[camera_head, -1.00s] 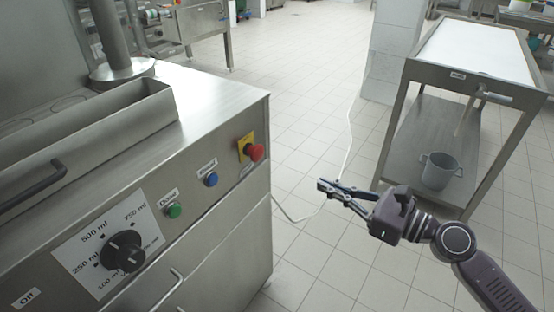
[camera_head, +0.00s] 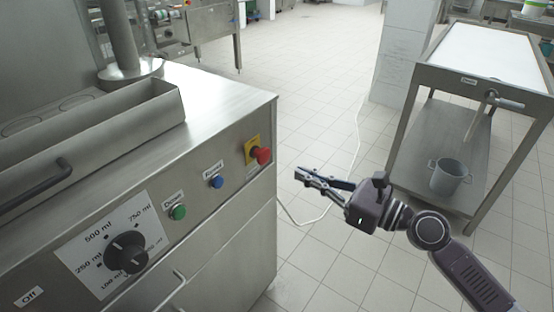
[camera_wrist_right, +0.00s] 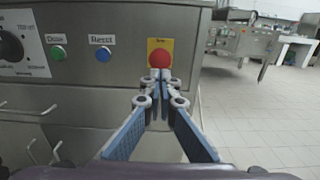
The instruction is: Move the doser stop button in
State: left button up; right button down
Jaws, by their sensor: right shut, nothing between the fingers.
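The stop button is a red mushroom-shaped knob (camera_head: 262,155) on a yellow plate, at the right end of the steel machine's front panel. It also shows in the right wrist view (camera_wrist_right: 161,59), just beyond my fingertips. My right gripper (camera_head: 297,174) is shut and empty, in front of the panel, to the right of and a little below the red button in the head view. In the right wrist view its fingertips (camera_wrist_right: 160,75) line up just under the red button, and a gap to it shows in the head view. My left gripper is not in view.
A blue button (camera_head: 216,181), a green button (camera_head: 178,212) and a black dial (camera_head: 127,252) sit along the same panel. A cart (camera_head: 476,83) with a metal pot (camera_head: 446,177) on its lower shelf stands at the right. Tiled floor lies between.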

aim_at(267, 154)
jog(key=x, duration=0.6)
jog(key=shift+w+a, duration=0.2)
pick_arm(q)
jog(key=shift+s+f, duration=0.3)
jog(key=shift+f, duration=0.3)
pick_arm(e)
jog(key=shift+x, duration=0.75)
jog(key=shift+a, duration=0.1)
jog(key=shift+w+a+r+p, duration=0.2)
jog(key=shift+w+a+p, duration=0.25)
jog(key=shift+p, duration=0.35)
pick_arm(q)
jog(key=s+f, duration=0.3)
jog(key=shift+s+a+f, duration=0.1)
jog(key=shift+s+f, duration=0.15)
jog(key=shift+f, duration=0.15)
pick_arm(e)
jog(key=shift+r, duration=0.2)
jog(key=shift+s, duration=0.1)
